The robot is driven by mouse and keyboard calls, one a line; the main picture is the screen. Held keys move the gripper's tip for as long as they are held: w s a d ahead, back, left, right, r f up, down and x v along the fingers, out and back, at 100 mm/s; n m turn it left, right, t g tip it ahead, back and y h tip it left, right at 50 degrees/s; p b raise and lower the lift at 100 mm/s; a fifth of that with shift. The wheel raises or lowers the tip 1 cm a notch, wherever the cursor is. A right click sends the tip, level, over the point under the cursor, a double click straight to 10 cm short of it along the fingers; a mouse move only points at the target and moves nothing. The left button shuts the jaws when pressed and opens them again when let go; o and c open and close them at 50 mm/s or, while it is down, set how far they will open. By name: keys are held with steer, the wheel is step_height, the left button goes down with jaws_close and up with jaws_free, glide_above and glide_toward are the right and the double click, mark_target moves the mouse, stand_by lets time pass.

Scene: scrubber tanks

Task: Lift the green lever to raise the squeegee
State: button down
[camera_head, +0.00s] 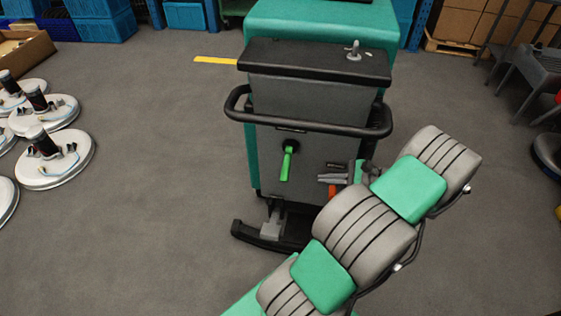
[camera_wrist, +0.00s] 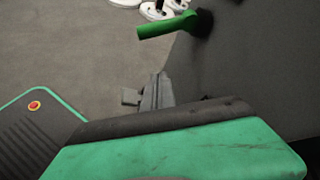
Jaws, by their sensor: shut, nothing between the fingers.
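The green lever (camera_head: 287,163) hangs from a dark pivot on the grey rear panel of the scrubber, pointing down and slightly outward. In the wrist view the lever (camera_wrist: 168,25) sticks out leftward from the panel near the top. The dark squeegee (camera_head: 258,240) sits low at the machine's foot, close to the floor; its far right part is hidden behind my arm. My gripper (camera_head: 321,178) is shut and empty, to the right of the lever, pointing left, with a gap between them. In the wrist view its grey fingers (camera_wrist: 160,88) are below the lever, apart from it.
A black handle bar (camera_head: 305,128) curves across the machine above the lever. White round discs (camera_head: 54,160) lie on the floor at left. The floor between them and the machine is clear.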

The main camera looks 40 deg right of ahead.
mark_target(286, 166)
steer(key=shift+w, duration=0.5)
steer(key=w+a+f, duration=0.1)
steer(key=w+a, duration=0.4)
steer(key=w, duration=0.2)
steer(key=shift+w+a+p, duration=0.2)
steer(key=shift+w+p, duration=0.1)
steer(key=shift+w, duration=0.05)
steer(key=shift+r, duration=0.1)
